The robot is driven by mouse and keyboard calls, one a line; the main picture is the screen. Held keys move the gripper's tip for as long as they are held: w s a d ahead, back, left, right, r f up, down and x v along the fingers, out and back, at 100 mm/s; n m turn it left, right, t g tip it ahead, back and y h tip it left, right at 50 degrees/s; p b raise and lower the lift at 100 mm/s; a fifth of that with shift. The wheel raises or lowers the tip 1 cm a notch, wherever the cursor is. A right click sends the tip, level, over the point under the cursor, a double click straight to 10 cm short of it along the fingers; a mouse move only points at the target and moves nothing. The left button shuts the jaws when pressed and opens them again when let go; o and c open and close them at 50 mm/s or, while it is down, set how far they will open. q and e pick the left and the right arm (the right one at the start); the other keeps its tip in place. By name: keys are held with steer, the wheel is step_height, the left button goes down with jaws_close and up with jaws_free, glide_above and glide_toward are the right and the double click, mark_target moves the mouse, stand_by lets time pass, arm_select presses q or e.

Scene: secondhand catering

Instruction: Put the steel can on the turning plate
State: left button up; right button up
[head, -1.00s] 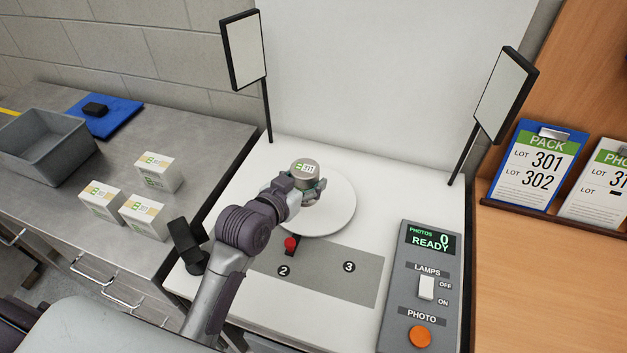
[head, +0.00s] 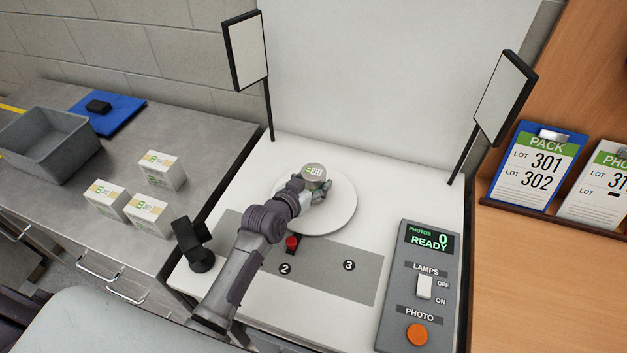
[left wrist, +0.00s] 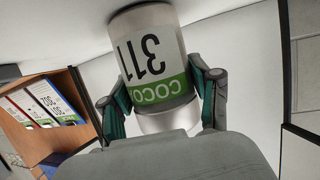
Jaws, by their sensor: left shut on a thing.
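In the left wrist view the can (left wrist: 152,60) shows a label reading 311 and COCO. The fingers of the left gripper (left wrist: 162,105) close on it from both sides. The arm and gripper hide part of the plate's left side. My right gripper is not in view.
A control box (head: 418,285) with a lamp switch and orange photo button stands at right. Two lamp panels (head: 245,50) (head: 505,95) rise behind. A red knob (head: 292,243) and a black stand (head: 193,245) are near my arm. Left bench holds white boxes (head: 148,210) and a grey bin (head: 45,145).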

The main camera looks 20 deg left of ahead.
arm_select(q)
steer(key=shift+f, duration=0.1)
steer(key=o, duration=1.4)
steer(key=shift+c, duration=0.2)
steer(key=shift+r, duration=0.2)
steer(key=b+v, duration=0.1)
steer(key=v, duration=1.1)
steer(key=shift+b, duration=0.4)
